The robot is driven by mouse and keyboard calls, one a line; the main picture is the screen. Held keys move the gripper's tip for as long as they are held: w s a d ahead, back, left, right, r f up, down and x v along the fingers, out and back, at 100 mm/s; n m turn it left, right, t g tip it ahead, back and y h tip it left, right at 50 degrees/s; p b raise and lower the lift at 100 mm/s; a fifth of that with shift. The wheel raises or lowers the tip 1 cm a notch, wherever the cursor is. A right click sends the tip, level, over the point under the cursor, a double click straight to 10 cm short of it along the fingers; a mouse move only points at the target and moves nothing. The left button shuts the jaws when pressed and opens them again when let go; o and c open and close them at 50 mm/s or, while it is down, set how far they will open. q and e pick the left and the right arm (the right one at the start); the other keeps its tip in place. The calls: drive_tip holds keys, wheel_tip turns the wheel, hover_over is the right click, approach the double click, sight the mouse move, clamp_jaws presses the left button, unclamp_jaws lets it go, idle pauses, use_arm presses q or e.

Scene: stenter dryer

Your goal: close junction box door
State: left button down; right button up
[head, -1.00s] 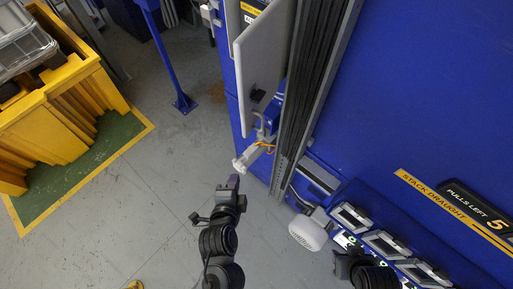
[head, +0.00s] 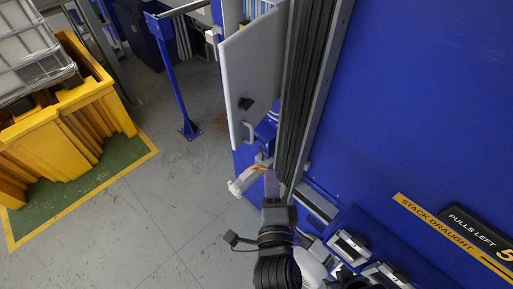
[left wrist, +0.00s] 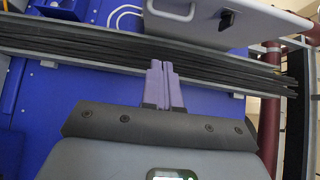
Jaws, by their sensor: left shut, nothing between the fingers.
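In the left wrist view the door (left wrist: 270,22) lies across the top, with the latch and handle showing. My left gripper (head: 271,183) is shut and empty, below the door's lower end and apart from it. Its purple fingers (left wrist: 165,85) point toward the door across black strips. A dark part of my right arm shows at the bottom edge; its fingers cannot be made out.
A black ribbed strip bundle in a grey rail (head: 300,100) runs just right of the door. A white-ended fitting (head: 243,182) is close left of my left fingers. A blue post (head: 175,85) and yellow bin (head: 60,125) stand left, with open floor between.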

use_arm(q)
drive_tip(key=w+a+p, duration=0.1)
drive_tip(key=w+a, duration=0.2)
drive_tip(key=w, duration=0.6)
drive_tip(key=shift+w, duration=0.2)
drive_tip(key=shift+f, duration=0.1)
